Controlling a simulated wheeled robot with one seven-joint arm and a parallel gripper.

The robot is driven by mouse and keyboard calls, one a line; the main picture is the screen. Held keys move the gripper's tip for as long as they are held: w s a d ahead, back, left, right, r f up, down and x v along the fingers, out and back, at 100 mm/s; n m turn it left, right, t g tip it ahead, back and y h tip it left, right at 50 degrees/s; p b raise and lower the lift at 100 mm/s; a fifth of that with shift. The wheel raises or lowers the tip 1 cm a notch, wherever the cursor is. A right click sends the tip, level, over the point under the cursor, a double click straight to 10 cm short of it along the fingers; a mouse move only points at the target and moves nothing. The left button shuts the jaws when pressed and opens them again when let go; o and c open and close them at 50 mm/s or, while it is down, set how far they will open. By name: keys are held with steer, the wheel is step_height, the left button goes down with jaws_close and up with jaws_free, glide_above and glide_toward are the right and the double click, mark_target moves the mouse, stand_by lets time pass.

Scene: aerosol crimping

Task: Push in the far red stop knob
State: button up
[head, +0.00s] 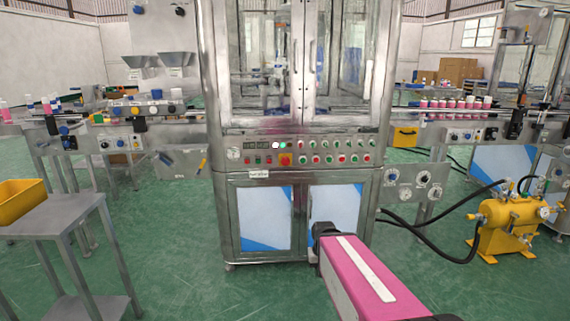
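A steel crimping machine (300,128) with glass doors stands straight ahead. Its front panel carries a red knob on an orange-yellow plate (285,159) at the middle. To the right are two rows of small green, red and pale buttons (328,159). Several of these are red, and their labels are too small to read, so I cannot tell which one is the far stop knob. My pink arm link (362,283) reaches up from the lower right in front of the machine's lower doors, ending in a dark joint. No gripper fingers show.
Conveyors with bottles run off left (88,122) and right (455,112). A steel table (60,222) with a yellow bin (22,199) stands front left. A yellow tank (508,226) with black hoses is at right. Green floor is open before the machine.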

jaws_close()
